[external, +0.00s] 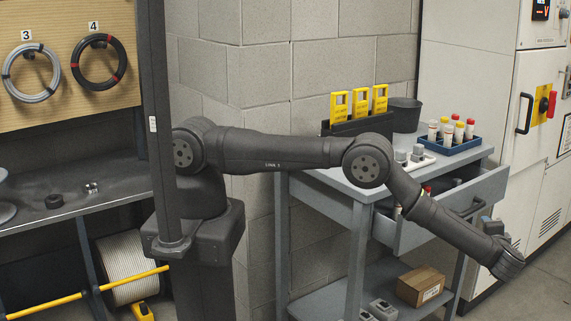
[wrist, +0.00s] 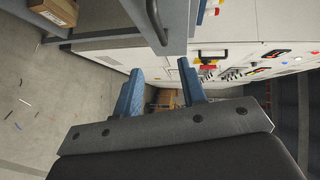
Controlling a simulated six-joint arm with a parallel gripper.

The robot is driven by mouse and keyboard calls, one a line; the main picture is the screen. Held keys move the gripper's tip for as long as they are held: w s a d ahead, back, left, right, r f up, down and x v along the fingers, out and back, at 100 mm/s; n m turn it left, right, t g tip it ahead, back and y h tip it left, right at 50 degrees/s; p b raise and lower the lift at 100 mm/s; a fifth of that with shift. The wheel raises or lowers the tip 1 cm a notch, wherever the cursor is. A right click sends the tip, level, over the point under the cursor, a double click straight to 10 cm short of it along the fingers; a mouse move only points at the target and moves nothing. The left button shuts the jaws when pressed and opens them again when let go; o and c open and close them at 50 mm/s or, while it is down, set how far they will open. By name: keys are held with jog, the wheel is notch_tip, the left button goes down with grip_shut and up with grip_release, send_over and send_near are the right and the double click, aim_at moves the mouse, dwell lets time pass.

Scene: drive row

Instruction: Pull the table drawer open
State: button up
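The grey table drawer (external: 420,229) stands partly out from the table (external: 362,186), with small items showing inside. Its dark bar handle (external: 468,209) is on the front face. In the wrist view the drawer (wrist: 176,28) and its handle (wrist: 154,20) are at the top, beyond my fingertips. My gripper (wrist: 162,66) is open, with two blue fingers apart and nothing seen between them. In the external view my gripper (external: 487,224) is near the right part of the drawer front; its fingers are partly hidden by my wrist. The handle appears apart from the fingers.
On the tabletop are a blue rack of capped tubes (external: 453,144), yellow tags in a black holder (external: 358,123) and a dark bucket (external: 404,114). A cardboard box (external: 421,285) sits on the lower shelf.

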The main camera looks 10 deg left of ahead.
jog(key=n+g+h, duration=0.2)
jog(key=n+g, duration=0.5)
jog(key=g, duration=0.5)
send_near(473, 208)
jog(key=x, duration=0.8)
jog(key=shift+w+d+f, duration=0.1)
jog(key=shift+w, duration=0.05)
jog(key=shift+c, duration=0.5)
grip_shut()
